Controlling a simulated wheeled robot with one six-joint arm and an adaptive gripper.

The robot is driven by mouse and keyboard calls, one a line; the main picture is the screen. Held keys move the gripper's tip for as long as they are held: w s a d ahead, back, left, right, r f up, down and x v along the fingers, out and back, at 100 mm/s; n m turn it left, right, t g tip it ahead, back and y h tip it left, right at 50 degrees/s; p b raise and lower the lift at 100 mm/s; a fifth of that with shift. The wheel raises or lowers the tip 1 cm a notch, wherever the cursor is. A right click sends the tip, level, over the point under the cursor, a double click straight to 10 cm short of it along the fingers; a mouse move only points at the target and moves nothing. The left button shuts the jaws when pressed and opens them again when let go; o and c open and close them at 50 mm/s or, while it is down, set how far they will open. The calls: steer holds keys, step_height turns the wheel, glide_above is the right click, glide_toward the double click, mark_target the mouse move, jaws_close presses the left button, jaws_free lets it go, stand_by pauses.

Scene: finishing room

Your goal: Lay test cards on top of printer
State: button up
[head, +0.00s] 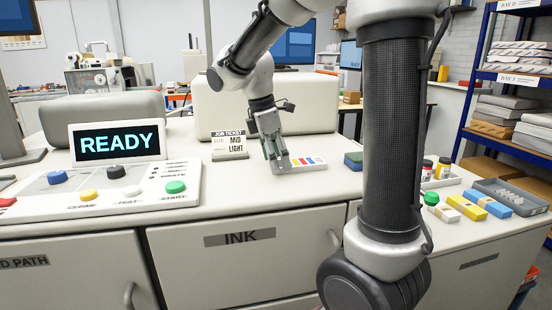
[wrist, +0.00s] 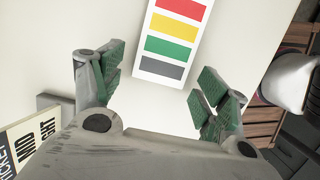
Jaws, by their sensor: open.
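A white test card with coloured stripes (head: 311,167) lies flat on the pale printer top (head: 225,186), right beside my gripper (head: 279,163). In the wrist view the card (wrist: 176,40) shows red, yellow, green and grey bars and runs out of the top edge. I cannot tell whether it is one card or a stack. My gripper is open, its green-padded fingers (wrist: 160,92) spread, with nothing between them. The card's near end lies just beyond the fingertips.
A job ticket reading MID LIGHT (head: 230,146) stands left of my gripper. Further left are a READY screen (head: 117,142) and a button panel (head: 100,190). To the right are a blue-green block (head: 353,161), small boxes (head: 467,206) and a grey tray (head: 515,197).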

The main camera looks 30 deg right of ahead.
steer(key=shift+r, duration=0.1)
steer(key=s+v, duration=0.1)
steer(key=v, duration=1)
steer(key=s+d+f+m+t+y, duration=0.1)
steer(key=s+d+f+m+t, duration=0.1)
steer(key=s+f+m, duration=0.2)
steer(key=s+d+f+m+t+y, duration=0.1)
steer(key=s+d+f+m+t, duration=0.1)
steer(key=s+m, duration=0.8)
steer(key=s+f+t, duration=0.1)
steer(key=s+f, duration=0.1)
steer(key=s, duration=0.2)
steer(key=shift+f+m+y, duration=0.25)
steer(key=shift+m+y, duration=0.05)
steer(key=shift+m, duration=0.1)
steer(key=shift+d, duration=0.15)
stand_by(0.4)
